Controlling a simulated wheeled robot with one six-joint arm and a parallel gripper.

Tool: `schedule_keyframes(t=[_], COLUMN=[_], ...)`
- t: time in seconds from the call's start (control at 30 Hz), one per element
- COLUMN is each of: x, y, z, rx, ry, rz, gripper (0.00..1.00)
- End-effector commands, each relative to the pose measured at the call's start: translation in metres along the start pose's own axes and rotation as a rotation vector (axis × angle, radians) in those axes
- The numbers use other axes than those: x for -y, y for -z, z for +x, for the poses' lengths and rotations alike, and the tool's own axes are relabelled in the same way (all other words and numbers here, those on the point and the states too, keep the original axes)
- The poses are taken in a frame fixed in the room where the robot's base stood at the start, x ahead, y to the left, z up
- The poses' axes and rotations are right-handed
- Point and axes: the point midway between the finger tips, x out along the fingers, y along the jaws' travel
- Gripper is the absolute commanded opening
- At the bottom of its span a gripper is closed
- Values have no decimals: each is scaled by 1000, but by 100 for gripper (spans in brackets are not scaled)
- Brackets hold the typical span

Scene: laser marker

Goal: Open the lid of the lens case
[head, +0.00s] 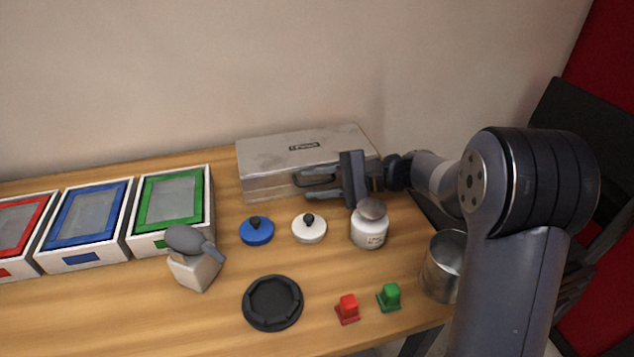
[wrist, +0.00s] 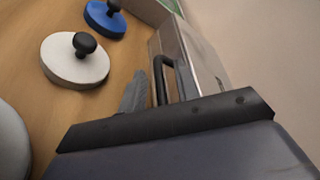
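The lens case is the long silver-grey box (head: 262,180) at the back of the table, against the wall. Its lid (head: 300,145) looks closed and has a small dark label. In the wrist view the case (wrist: 192,50) shows its front side and a dark loop handle (wrist: 161,75). My gripper (head: 308,181) is at the front right of the case, pointing left along its front. One grey finger (wrist: 134,92) is apart from the handle on its near side; the other finger is mostly hidden. The gripper looks open, with the handle beside or between the fingers; contact cannot be told.
Framed boxes (head: 150,238) stand at left. A black ring dish (head: 273,303), red and green blocks and a metal cup (head: 441,268) stand nearer.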

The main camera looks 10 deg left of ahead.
Motion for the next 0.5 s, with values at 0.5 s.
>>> schedule_keyframes(t=[0.5], x=[0], y=[0], z=[0], rx=[0], ry=[0], rz=[0], gripper=[0])
